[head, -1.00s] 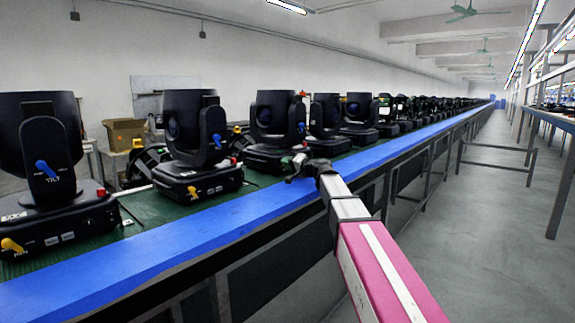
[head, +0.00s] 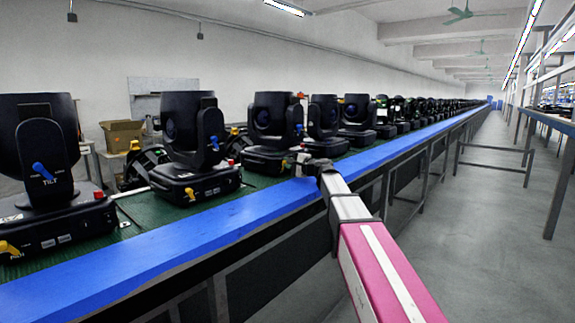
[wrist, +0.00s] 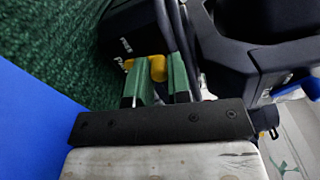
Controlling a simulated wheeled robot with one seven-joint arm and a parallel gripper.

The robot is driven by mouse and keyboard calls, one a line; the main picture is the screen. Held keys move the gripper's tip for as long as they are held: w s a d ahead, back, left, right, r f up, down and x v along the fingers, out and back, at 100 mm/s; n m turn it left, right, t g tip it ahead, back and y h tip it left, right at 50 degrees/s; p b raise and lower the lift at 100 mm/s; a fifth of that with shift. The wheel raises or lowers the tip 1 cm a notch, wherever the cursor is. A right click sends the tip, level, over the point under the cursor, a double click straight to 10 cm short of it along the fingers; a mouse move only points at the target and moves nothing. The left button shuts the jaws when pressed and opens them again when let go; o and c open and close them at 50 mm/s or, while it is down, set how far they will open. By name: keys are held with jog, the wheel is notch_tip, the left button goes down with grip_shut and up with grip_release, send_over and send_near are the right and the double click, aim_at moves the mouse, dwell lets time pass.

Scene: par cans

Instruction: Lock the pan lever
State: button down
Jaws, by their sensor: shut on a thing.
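The yellow pan lever (wrist: 157,66) shows in the wrist view, low on the black base (wrist: 122,40) of a moving-head light, beside white lettering. My gripper (wrist: 160,76) has its two green fingers closed around this lever from either side. In the head view my gripper (head: 298,161) is at the front of the third light from the left (head: 270,125), at its base. A blue tilt lever (head: 299,128) shows on the same light's yoke.
More black lights stand in a row on the green belt (head: 150,208), with a neighbour (head: 195,150) to the left. A blue rail (head: 185,230) runs along the belt's front edge. The grey aisle floor (head: 450,240) at the right is clear.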

jog(key=shift+w+d+f+m, duration=0.1)
jog(key=shift+w+d+m, duration=0.1)
jog(key=shift+m, duration=0.75)
jog(key=shift+w+d+f+m, duration=0.1)
jog(key=shift+w+m, duration=0.05)
jog(key=shift+m, duration=0.8)
jog(key=c, duration=1.1)
grip_release()
jog(key=shift+o, duration=0.2)
jog(key=v, duration=1)
jog(key=shift+s+d, duration=0.25)
jog(key=shift+d, duration=0.1)
